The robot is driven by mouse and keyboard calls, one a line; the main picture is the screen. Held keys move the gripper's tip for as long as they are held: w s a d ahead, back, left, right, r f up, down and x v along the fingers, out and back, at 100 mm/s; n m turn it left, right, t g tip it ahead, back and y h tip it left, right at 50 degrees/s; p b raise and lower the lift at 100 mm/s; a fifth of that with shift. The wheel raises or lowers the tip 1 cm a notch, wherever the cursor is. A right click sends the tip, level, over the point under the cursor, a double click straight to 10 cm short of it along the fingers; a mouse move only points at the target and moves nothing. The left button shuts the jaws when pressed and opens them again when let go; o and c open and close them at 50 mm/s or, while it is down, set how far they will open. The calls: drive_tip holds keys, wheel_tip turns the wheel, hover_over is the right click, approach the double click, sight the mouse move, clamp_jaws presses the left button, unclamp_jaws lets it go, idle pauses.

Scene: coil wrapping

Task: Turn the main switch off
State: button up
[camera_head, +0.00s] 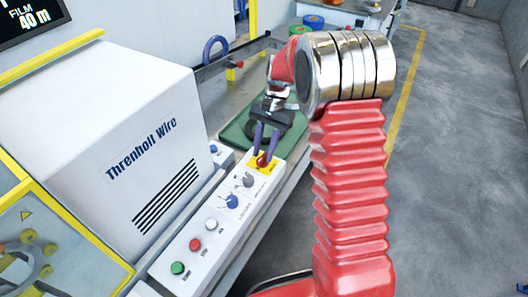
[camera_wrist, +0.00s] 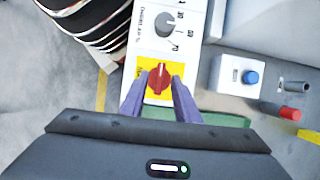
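The main switch is a red rotary knob (camera_wrist: 158,79) on a yellow plate (camera_wrist: 174,68) at the end of the white control panel (camera_wrist: 145,40). In the head view the red knob (camera_head: 262,160) sits at the panel's far end, on its yellow plate. My gripper (camera_wrist: 159,88) has its two purple fingers on either side of the knob, with a gap visible between them. In the head view my gripper (camera_head: 264,152) points down at the knob. I cannot tell whether the fingers touch it.
The panel also carries a grey dial (camera_head: 249,180), a blue knob (camera_head: 231,201), and white, red (camera_head: 195,244) and green (camera_head: 177,268) buttons. A separate box with a blue button (camera_wrist: 250,77) stands beside it. The white machine housing (camera_head: 110,130) is at left; open floor is at right.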

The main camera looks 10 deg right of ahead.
drive_tip(key=v, duration=1.3)
drive_tip(key=s+f+n+t+h, duration=0.1)
drive_tip(key=s+f+n, duration=0.2)
drive_tip(key=f, duration=0.1)
drive_tip(key=s+a+r+n+t+h, duration=0.1)
drive_tip(key=s+r+n+t, duration=0.2)
drive_tip(key=s, duration=1)
drive_tip(key=s+a+r+n+t+h, duration=0.1)
drive_tip(key=s+r+t, duration=0.4)
drive_tip(key=s, duration=0.8)
wheel_tip(320, 180, up, 3)
drive_tip(key=shift+a+r+n, duration=0.1)
drive_tip(key=shift+a+n, duration=0.55)
drive_tip(key=shift+n, duration=0.25)
drive_tip(key=shift+s, duration=0.15)
